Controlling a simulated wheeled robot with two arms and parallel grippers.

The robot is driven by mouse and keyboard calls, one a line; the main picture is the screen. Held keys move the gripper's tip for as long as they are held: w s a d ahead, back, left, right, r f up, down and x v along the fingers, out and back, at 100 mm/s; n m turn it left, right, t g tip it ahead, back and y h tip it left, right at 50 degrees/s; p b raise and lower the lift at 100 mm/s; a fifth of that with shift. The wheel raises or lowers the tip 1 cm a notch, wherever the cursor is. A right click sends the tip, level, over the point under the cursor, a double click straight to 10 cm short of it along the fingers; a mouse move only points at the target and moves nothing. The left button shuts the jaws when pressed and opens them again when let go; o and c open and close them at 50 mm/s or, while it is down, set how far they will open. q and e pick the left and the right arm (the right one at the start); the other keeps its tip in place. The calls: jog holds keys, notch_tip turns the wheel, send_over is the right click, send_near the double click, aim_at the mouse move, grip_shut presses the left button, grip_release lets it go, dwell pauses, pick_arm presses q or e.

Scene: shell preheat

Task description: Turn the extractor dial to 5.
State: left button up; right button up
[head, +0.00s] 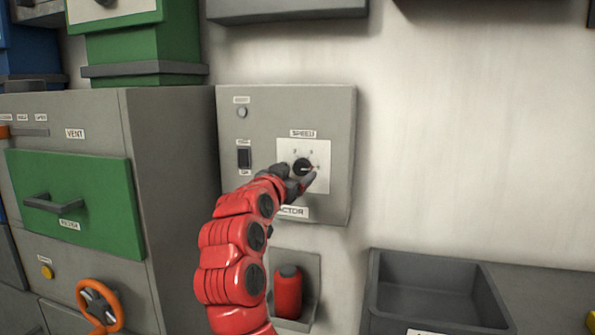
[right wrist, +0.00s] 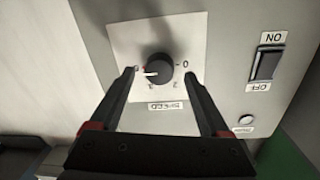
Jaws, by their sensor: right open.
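The extractor dial (head: 303,167) is a round black knob on a white plate marked SPEED, on the grey extractor box (head: 339,125). In the head view its white pointer points right. The right wrist view shows the dial (right wrist: 159,68) upside down, with the pointer toward a red mark at left, opposite the 0. The number there is too hidden to read. My right gripper (head: 301,181) is at the dial. In the right wrist view my open right gripper (right wrist: 159,76) has one fingertip on each side of the knob, with small gaps. My left gripper is out of view.
The box also carries an ON/OFF rocker switch (head: 244,158) and a small round button (head: 242,112). A grey cabinet with a green drawer (head: 100,205) and an orange handwheel (head: 99,303) stands left. A grey bin (head: 425,285) is lower right. The wall at right is clear.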

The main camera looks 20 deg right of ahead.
jog(key=p+v, duration=0.1)
jog(key=v, duration=1.4)
jog(key=shift+s+a+p, duration=0.15)
jog(key=shift+s+p, duration=0.1)
jog(key=shift+p, duration=0.05)
